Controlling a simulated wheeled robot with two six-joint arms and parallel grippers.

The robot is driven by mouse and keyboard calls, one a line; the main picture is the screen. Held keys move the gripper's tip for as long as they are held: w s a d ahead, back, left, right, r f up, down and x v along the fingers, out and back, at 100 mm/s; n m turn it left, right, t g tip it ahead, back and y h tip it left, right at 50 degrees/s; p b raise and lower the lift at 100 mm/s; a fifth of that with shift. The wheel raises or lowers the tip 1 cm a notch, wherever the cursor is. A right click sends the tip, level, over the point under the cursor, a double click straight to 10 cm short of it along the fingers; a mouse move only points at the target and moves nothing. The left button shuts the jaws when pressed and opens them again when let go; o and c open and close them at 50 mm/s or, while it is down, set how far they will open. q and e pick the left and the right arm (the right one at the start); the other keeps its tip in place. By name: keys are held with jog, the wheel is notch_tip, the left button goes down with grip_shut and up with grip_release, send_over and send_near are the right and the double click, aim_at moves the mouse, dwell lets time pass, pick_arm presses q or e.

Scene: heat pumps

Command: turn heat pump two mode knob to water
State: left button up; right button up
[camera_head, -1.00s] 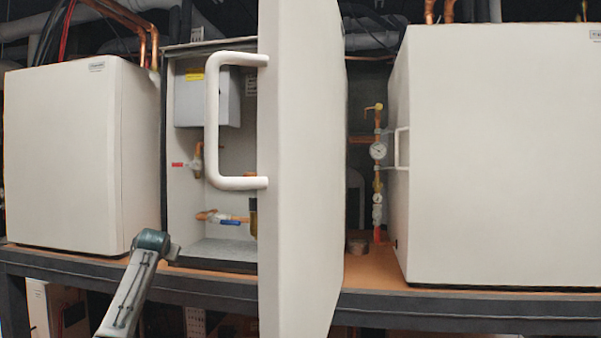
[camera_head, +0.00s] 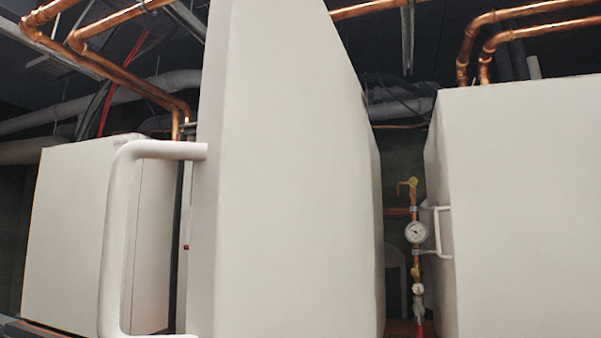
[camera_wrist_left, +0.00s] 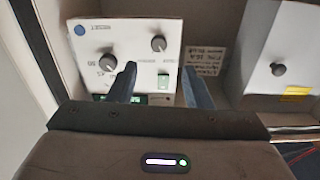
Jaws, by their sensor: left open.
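The left wrist view shows a white control panel (camera_wrist_left: 132,27), with its lettering upside down. One round dark knob (camera_wrist_left: 158,43) is on the panel just beyond the gap between my fingers. A second knob (camera_wrist_left: 109,62) is left of my left-hand finger. The labels are too blurred to tell which one is the mode knob. My left gripper (camera_wrist_left: 159,68) is open and empty, its two dark fingers pointing at the panel. No contact with a knob is visible. In the head view, the open white door (camera_head: 285,180) hides the panel and my left gripper. My right gripper is in neither view.
The door's white handle (camera_head: 118,230) juts out to the left. White cabinets stand left (camera_head: 80,235) and right (camera_head: 530,210). A pressure gauge (camera_head: 416,232) sits on a copper pipe. In the wrist view, a grey box (camera_wrist_left: 280,60) with a dark knob is beside the panel.

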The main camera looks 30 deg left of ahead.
pick_arm(q)
jog(key=p+x, duration=0.4)
jog(key=x, duration=0.4)
jog(key=shift+w, duration=0.25)
grip_shut()
